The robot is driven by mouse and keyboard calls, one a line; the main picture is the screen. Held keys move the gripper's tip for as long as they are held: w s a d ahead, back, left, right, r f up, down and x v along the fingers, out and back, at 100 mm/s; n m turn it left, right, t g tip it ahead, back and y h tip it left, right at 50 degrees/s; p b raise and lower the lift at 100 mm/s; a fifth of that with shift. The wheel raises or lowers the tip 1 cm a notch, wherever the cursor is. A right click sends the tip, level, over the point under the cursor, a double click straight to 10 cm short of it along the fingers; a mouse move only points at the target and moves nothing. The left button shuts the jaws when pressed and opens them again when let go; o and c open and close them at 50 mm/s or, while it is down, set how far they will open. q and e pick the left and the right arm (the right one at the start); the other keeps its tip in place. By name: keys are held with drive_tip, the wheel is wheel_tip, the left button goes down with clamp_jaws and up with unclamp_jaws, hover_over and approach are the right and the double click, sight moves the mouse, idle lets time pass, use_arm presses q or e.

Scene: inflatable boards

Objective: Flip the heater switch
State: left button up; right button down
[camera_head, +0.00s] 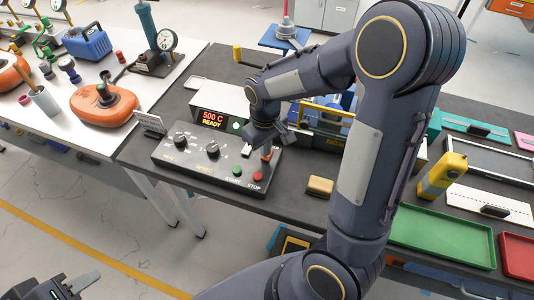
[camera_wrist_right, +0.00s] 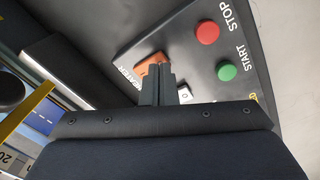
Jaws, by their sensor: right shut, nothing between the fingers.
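The heater switch (camera_wrist_right: 152,63) is an orange rocker on the dark control box, beside the "HEATER" lettering in the right wrist view. In the head view a small part of the switch (camera_head: 267,155) shows below my right gripper (camera_head: 272,143). My right gripper's fingers (camera_wrist_right: 158,82) are shut with nothing between them. Their tips overlap the switch's edge in the wrist view; I cannot tell whether they touch it. My left gripper (camera_head: 72,284) is at the lower left, away from the box.
A green START button (camera_wrist_right: 227,72) and a red STOP button (camera_wrist_right: 207,33) lie close to the switch. A white switch (camera_wrist_right: 185,95) is beside the fingers. A tan block (camera_head: 320,185) and a green tray (camera_head: 442,236) lie to the right on the bench.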

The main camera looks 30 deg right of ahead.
drive_tip(key=shift+f+b, duration=0.55)
drive_tip(key=shift+f, duration=0.2)
idle(0.3)
wheel_tip(320, 180, up, 7)
drive_tip(key=p, duration=0.6)
idle(0.6)
drive_tip(key=s+a+r+m+t+y, duration=0.2)
drive_tip(key=s+r, duration=0.3)
drive_tip(key=s, duration=0.3)
drive_tip(key=s+a+r+m+t+y, duration=0.1)
drive_tip(key=s+a+r+m+t, duration=0.1)
drive_tip(key=s+r, duration=0.3)
drive_tip(key=s+t, duration=0.1)
drive_tip(key=s, duration=0.3)
drive_tip(key=shift+r+t+y, duration=0.2)
drive_tip(key=shift+t+y, duration=0.1)
drive_tip(key=shift+y, duration=0.1)
